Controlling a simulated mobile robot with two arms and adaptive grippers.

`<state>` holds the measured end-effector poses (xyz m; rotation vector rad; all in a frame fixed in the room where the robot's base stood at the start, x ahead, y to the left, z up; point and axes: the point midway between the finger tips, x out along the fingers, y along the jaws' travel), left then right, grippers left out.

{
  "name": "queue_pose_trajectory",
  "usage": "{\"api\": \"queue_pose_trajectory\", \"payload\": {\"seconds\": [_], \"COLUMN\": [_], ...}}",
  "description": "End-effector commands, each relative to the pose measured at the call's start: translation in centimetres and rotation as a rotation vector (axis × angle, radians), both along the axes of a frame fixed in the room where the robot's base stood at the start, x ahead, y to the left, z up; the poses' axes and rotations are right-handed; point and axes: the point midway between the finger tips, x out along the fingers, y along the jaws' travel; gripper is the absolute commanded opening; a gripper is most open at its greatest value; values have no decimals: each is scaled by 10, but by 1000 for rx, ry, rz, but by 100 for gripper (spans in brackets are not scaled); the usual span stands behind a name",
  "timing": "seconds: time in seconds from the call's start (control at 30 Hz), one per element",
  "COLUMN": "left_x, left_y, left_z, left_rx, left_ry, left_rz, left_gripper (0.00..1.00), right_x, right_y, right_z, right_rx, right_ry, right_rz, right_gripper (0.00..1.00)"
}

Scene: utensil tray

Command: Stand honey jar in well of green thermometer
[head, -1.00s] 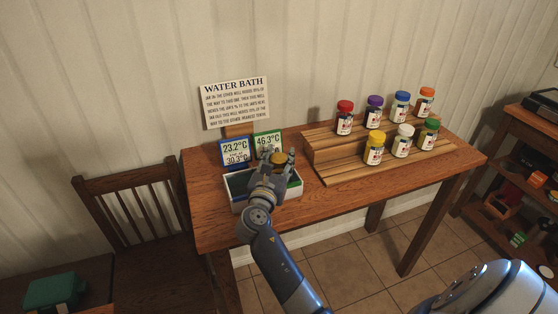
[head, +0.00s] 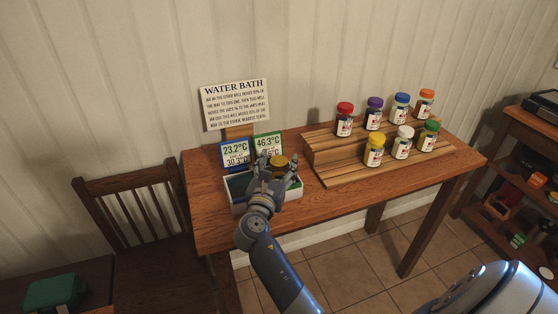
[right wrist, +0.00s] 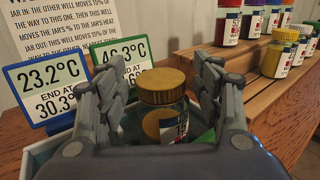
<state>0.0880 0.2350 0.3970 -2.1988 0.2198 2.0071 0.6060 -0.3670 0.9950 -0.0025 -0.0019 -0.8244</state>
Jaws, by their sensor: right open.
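The honey jar (right wrist: 165,100) has a gold-brown lid and stands upright between my right gripper's fingers in the right wrist view. Its lid (head: 278,161) also shows in the head view. My right gripper (head: 273,172) is open, with a finger on each side of the jar. The jar is in the right part of the white water bath box (head: 296,192), in front of the green-framed thermometer (head: 268,143) reading 46.3°C. The blue-framed thermometer (head: 235,152) reads 23.2°C and stands to its left. The jar's base is hidden. My left gripper is not in view.
A stepped wooden rack (head: 330,168) stands to the right with several jars, including a red-lidded jar (head: 344,118) and a yellow-lidded jar (head: 374,149). A water bath sign (head: 235,103) stands behind the thermometers. Bare table lies between box and rack.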

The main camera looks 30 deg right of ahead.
Motion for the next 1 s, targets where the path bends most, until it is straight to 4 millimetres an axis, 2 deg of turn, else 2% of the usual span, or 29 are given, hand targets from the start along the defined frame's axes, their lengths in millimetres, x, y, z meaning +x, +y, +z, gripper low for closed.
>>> {"api": "queue_pose_trajectory", "payload": {"seconds": [0.3, 0.5, 0.7, 1.0], "left_x": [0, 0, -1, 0], "left_y": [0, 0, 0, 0], "left_z": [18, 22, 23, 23], "left_rx": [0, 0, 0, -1], "left_ry": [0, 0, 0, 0], "left_rz": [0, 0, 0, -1], "left_gripper": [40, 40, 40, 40], "right_x": [-47, -67, -73, -73], "right_y": [50, 72, 79, 79], "right_z": [1, 1, 1, 1], "right_rx": [2, 1, 1, 0], "right_ry": [2, 0, -4, -3], "right_rz": [0, -1, -2, -2], "right_gripper": [61, 61, 61, 61]}}
